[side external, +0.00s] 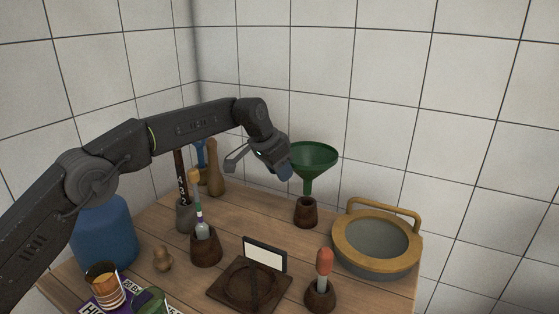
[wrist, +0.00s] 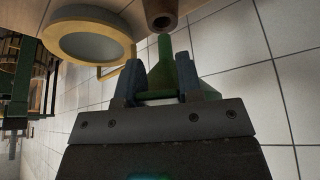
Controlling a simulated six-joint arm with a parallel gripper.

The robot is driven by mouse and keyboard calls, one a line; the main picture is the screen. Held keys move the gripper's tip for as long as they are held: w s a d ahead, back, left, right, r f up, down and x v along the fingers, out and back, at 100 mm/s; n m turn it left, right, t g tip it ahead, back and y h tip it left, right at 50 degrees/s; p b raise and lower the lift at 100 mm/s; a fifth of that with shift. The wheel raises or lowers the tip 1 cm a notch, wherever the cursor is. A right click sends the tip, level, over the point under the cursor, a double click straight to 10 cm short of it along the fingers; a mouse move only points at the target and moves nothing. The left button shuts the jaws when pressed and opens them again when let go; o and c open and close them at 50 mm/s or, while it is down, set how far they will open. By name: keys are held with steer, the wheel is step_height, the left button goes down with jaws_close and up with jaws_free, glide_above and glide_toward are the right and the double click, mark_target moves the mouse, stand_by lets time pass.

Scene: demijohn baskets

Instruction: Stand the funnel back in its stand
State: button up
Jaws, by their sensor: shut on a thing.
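The green funnel (side external: 314,158) is upright, wide mouth up and stem down. My gripper (side external: 287,168) is at its left side in the side view, shut on it. In the wrist view the funnel (wrist: 184,68) sits between the two blue fingertips of my gripper (wrist: 160,82). The small dark wooden stand (side external: 305,214) is right below the stem. In the wrist view the stem points at the round hole of the stand (wrist: 157,7). The stem tip is at or just above the stand's top; I cannot tell whether it is inside.
A grey basin with a yellow rim and handle (side external: 376,239) stands right of the stand. In front are an orange-handled tool in a holder (side external: 325,267), a dark square base (side external: 249,287) and a brush in a cup (side external: 205,247). A blue demijohn (side external: 103,235) is at left.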

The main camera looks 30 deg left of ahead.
steer(key=shift+f, duration=0.4)
step_height(320, 180, down, 7)
stand_by(3.9)
steer(key=o, duration=1.1)
steer(key=shift+f, duration=0.1)
steer(key=v, duration=1.3)
steer(key=shift+s+a+r, duration=0.1)
steer(key=shift+s+r, duration=0.1)
steer(key=shift+r, duration=0.15)
